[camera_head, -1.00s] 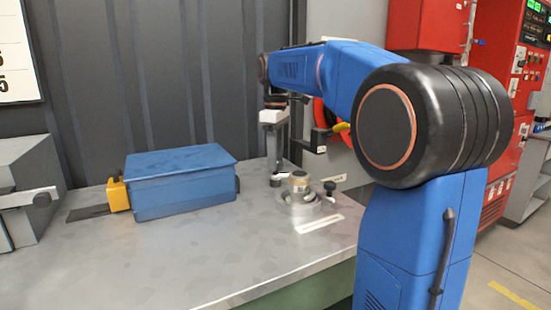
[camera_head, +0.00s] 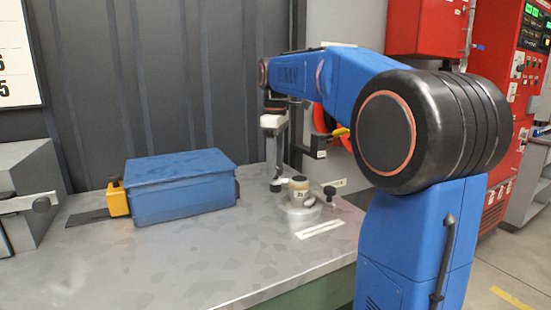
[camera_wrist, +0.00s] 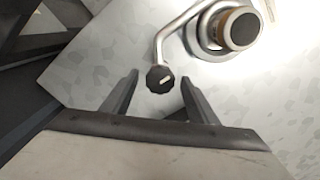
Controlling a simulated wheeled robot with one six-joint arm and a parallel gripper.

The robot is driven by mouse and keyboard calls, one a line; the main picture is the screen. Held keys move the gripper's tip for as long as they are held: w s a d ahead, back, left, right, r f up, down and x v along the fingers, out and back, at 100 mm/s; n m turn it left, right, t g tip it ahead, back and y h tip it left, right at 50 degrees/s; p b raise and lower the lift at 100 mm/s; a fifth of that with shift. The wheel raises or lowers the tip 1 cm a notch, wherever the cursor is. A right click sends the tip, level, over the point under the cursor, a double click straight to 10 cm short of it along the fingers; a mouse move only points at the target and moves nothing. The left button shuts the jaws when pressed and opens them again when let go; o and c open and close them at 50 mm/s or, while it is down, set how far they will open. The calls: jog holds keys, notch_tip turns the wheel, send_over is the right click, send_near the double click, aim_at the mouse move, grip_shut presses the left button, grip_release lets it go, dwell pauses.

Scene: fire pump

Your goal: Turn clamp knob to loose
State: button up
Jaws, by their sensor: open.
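The clamp knob (camera_wrist: 160,79) is a small black ribbed knob with a white mark on its face, at the end of a bent metal rod in the wrist view. My gripper (camera_wrist: 159,77) is open, one finger on each side of the knob, with gaps between. Whether the fingertips are level with the knob cannot be told. In the head view my gripper (camera_head: 276,184) points down beside the fitting (camera_head: 301,208) on the bench.
A blue box (camera_head: 185,187) with a yellow block (camera_head: 118,199) stands on the metal bench (camera_head: 190,260) to the left. A grey vise-like block (camera_head: 25,190) is at the far left. A dark ribbed wall is behind. The bench front is clear.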

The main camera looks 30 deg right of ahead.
notch_tip(320, 180, up, 17)
jog(key=shift+r, duration=0.2)
dwell(0.4)
jog(key=shift+s, duration=0.1)
dwell(0.4)
